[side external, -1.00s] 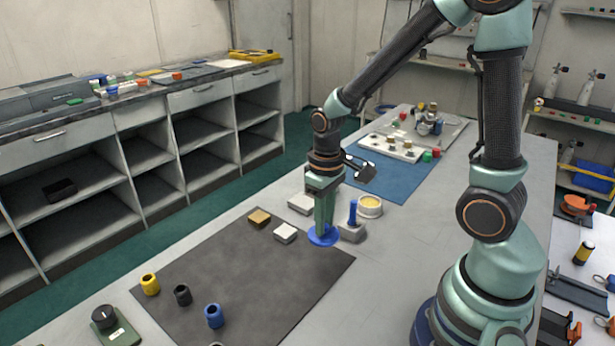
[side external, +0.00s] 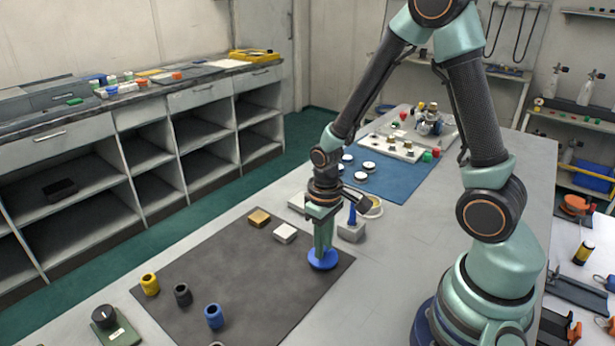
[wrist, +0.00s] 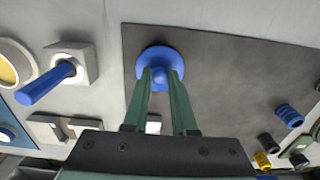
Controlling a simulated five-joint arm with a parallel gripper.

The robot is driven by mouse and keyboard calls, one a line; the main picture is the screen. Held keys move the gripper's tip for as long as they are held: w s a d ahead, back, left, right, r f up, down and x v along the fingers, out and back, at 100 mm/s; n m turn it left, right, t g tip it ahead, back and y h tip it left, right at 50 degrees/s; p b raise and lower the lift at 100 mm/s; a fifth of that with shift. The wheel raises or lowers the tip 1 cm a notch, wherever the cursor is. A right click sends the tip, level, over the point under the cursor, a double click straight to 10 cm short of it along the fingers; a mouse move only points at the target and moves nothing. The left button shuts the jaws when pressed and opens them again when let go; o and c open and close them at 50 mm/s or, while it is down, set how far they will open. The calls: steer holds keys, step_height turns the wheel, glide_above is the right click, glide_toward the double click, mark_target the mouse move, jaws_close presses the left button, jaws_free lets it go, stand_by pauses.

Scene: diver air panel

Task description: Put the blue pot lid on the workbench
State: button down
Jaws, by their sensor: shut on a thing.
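The blue pot lid (side external: 322,262) is a round blue disc with a small knob. It also shows in the wrist view (wrist: 158,56). My gripper (side external: 321,247) points down and is shut on the lid's knob; its two green fingers (wrist: 160,78) close on it in the wrist view. The lid is over the right edge area of the dark grey mat (side external: 210,270); whether it touches the mat or hangs just above it I cannot tell. The workbench (side external: 400,240) is the light grey top around the mat.
A blue handle on a grey block (side external: 352,230) stands close behind the lid, near a round cream-filled dish (side external: 374,207). Bench to the right is bare.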

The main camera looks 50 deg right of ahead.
steer(key=shift+f, duration=0.4)
stand_by(0.5)
steer(key=c, duration=0.6)
jaws_free()
steer(key=shift+c, duration=0.2)
steer(key=shift+r, duration=3.5)
